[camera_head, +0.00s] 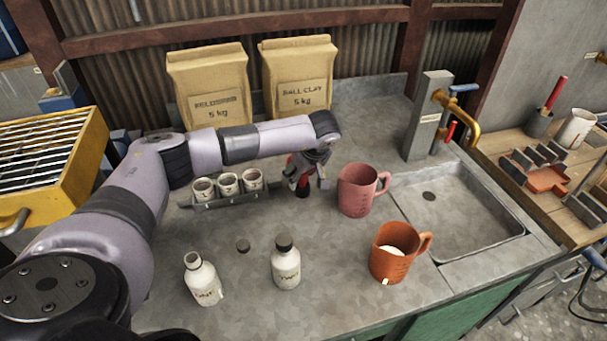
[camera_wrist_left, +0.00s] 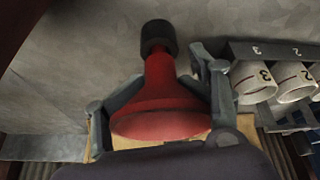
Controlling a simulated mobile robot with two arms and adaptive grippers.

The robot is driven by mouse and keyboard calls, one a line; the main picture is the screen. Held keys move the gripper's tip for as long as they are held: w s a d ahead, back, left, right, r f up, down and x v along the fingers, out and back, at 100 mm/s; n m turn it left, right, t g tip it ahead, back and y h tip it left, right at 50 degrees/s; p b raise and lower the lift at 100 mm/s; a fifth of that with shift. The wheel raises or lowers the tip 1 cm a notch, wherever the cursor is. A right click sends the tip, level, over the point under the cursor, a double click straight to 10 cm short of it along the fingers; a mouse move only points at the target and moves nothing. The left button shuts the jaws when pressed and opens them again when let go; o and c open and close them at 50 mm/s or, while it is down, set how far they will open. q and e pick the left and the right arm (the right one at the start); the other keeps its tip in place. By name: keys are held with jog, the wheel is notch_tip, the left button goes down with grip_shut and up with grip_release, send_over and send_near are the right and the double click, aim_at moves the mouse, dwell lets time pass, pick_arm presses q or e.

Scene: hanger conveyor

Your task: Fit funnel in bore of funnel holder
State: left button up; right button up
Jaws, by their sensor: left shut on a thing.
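A red funnel (camera_wrist_left: 160,95) is in my left gripper (camera_wrist_left: 155,112), its sides between the two fingers in the left wrist view. Its wide end is towards my wrist and its narrow end points away. A dark cylindrical piece (camera_wrist_left: 158,36) is at the narrow end; I cannot tell whether it is part of the funnel or a separate holder. In the head view my left gripper (camera_head: 308,178) is just right of the cup rack, with the dark piece (camera_head: 303,191) low near the bench. I cannot pick out a funnel holder for sure. My right gripper is not in view.
A rack (camera_head: 231,200) of numbered white cups stands close left of the gripper. A pink jug (camera_head: 357,190) is close right. An orange jug (camera_head: 388,262), two white bottles (camera_head: 203,280) (camera_head: 286,267) and a sink (camera_head: 450,215) are nearby.

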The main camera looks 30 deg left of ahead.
pick_arm(q)
jog(key=shift+f+b, duration=0.55)
jog(key=shift+f, duration=0.1)
jog(key=o, duration=1.3)
jog(key=shift+o, duration=0.4)
jog(key=o, duration=0.5)
jog(key=v, duration=1.2)
jog(key=shift+a, duration=0.1)
jog(key=shift+r, duration=0.15)
